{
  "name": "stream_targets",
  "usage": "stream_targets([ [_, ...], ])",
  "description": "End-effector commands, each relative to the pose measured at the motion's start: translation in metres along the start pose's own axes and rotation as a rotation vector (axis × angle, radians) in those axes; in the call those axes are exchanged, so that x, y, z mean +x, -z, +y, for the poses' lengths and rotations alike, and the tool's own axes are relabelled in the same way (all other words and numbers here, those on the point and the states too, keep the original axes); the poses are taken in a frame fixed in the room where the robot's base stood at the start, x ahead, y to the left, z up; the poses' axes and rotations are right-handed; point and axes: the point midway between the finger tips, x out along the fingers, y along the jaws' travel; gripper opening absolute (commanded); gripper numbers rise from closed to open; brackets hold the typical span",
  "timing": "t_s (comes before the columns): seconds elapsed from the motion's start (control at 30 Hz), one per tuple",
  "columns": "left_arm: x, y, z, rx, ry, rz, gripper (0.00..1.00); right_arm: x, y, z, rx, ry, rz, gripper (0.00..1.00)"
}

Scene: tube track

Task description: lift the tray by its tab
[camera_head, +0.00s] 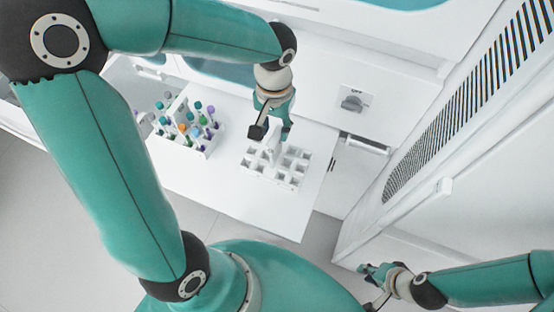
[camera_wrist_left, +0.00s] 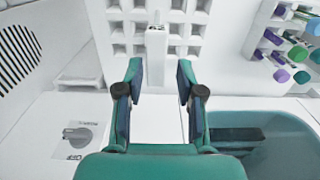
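An empty white tray (camera_head: 292,180) with square holes sits on the white table, and it also shows at the top of the left wrist view (camera_wrist_left: 120,30). Its upright white tab (camera_head: 273,150) stands at the tray's middle, and the tab (camera_wrist_left: 156,48) lies ahead of the fingertips in the left wrist view. My left gripper (camera_head: 272,131) is over the tab in the head view. In the wrist view the left gripper (camera_wrist_left: 159,78) is open, with clear space between its fingers. My right gripper (camera_head: 375,284) is low at the right, its fingers apart and empty.
A second white rack (camera_head: 207,150) with several coloured-cap tubes stands to the left, with its own upright white tab. A machine front with a grey knob (camera_head: 352,103) is behind the table (camera_head: 235,200). A tall slatted white unit (camera_head: 455,115) stands at the right. The table's front is clear.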

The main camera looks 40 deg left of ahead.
Motion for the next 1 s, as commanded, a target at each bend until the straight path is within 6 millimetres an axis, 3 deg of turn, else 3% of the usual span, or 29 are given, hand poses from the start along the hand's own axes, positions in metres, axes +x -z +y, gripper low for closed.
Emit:
stream_targets([
  [0.27,0.018,-0.001,0.001,0.002,0.001,-0.002,0.38,-0.001,0.0,-0.001,0.0,0.0,0.0,0.25],
  [0.6,0.061,-0.001,0.005,-0.001,-0.001,-0.002,0.38,-0.005,0.0,-0.002,0.0,0.0,0.0,0.25],
  [0.87,0.064,-0.001,0.005,0.0,-0.001,0.0,0.38,-0.005,0.0,-0.002,0.0,0.0,0.0,0.25],
  [1.0,0.064,-0.001,0.005,0.0,-0.001,0.0,0.16,-0.005,0.0,-0.002,0.0,0.0,0.0,0.25],
])
